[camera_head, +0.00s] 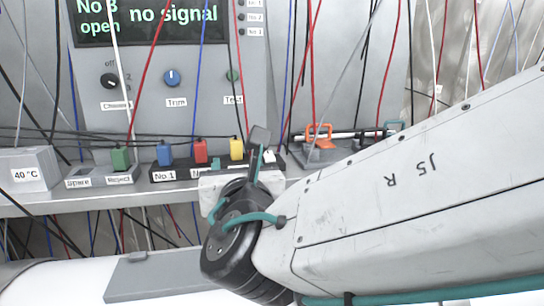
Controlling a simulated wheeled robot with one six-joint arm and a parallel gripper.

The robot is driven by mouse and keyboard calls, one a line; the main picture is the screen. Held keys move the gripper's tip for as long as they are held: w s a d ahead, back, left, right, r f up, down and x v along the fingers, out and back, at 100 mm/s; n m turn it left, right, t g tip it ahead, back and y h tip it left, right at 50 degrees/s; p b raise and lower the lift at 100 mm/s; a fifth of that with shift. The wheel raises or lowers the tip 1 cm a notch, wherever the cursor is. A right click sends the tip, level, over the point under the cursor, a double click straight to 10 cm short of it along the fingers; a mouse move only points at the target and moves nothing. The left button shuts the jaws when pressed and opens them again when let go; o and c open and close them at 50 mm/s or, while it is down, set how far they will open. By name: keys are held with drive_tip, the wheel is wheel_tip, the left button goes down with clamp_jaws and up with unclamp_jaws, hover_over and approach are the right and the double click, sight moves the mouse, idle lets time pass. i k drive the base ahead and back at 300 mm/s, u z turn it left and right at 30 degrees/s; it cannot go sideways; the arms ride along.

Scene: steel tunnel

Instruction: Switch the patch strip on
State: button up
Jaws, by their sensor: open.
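The patch strip (200,173) is a long black block on the grey shelf. A blue plug (164,153), a red plug (200,151) and a yellow plug (237,149) stand upright in it. Its first label reads "No.1"; the other labels are partly hidden by my gripper. A small white part (269,156), possibly the strip's switch, shows at its right end; its position cannot be told. My gripper (259,150) is open in front of the right end of the strip, with a dark finger up beside the yellow plug. Whether it touches anything is unclear.
A panel screen (150,22) reads "No 3 open" and "no signal", above a black knob (110,80), blue Trim knob (172,77) and green Test button (233,75). An orange-handled tool (320,134) lies right. Thin cables hang throughout.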

sight(269, 157)
drive_tip(key=k, duration=0.9)
